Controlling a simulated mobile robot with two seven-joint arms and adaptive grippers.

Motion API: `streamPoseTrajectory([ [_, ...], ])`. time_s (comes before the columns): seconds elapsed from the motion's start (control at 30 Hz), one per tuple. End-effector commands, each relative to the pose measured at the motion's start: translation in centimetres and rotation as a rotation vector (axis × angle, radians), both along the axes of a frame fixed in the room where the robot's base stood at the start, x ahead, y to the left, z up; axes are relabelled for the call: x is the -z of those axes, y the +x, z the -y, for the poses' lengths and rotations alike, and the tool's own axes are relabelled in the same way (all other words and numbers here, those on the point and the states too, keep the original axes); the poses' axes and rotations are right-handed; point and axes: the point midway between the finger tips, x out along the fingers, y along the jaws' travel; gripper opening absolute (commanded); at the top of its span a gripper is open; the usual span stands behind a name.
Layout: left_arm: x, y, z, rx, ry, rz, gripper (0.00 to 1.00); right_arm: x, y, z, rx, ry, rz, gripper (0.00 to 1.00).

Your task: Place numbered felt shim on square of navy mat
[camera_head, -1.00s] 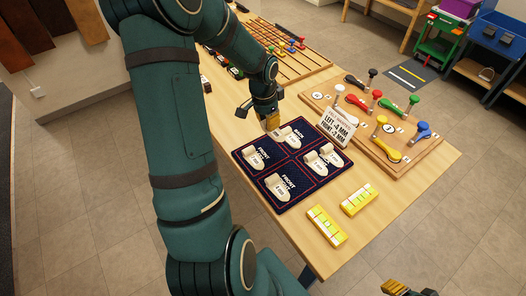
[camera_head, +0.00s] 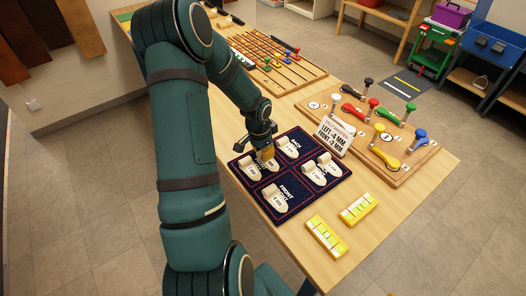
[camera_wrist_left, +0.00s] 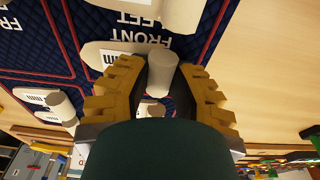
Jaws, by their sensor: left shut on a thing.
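My left gripper (camera_head: 265,153) is low over the left square of the navy mat (camera_head: 292,205). It is shut on the pale round peg of a felt shim (camera_wrist_left: 163,75), seen between the yellow fingers in the left wrist view. Fingers and wrist hide much of this shim; I cannot tell whether it touches the mat. Another cream shim (camera_head: 249,168) lies just left of the gripper. One shim (camera_head: 288,148) lies on the back square, two (camera_head: 313,173) (camera_head: 329,164) on the right square, and one (camera_head: 272,197) on the front square. My right gripper is out of view.
A sign (camera_head: 337,136) reading "LEFT -4 MM, FRONT -3 MM" stands behind the mat. A wooden board (camera_head: 402,169) with coloured knobs and levers is at the right. Two yellow blocks (camera_head: 326,237) (camera_head: 359,208) lie in front. A rack of rods (camera_head: 280,62) is behind.

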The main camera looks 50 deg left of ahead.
Motion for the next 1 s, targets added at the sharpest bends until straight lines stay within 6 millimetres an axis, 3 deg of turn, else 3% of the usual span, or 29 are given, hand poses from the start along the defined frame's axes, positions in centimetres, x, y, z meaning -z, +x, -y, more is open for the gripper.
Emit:
streamPoseTrajectory([
  [0.17,0.4,0.0,0.0,0.000,0.000,0.000,0.05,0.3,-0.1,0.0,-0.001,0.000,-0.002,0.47],
  [0.2,0.4,0.0,0.0,0.000,0.000,0.000,0.28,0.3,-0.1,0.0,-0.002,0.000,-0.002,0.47],
  [0.27,0.3,0.0,0.0,0.000,0.000,0.000,0.50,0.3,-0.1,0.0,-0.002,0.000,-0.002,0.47],
  [0.67,-0.1,0.0,0.0,0.000,0.000,0.000,0.50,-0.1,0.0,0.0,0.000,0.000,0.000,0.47],
  [0.77,-1.3,-0.1,-0.1,-0.002,0.003,0.002,0.50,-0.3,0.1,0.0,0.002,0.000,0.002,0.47],
  [1.0,-6.2,-0.7,-0.2,-0.002,0.003,0.003,0.50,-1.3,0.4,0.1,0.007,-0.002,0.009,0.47],
])
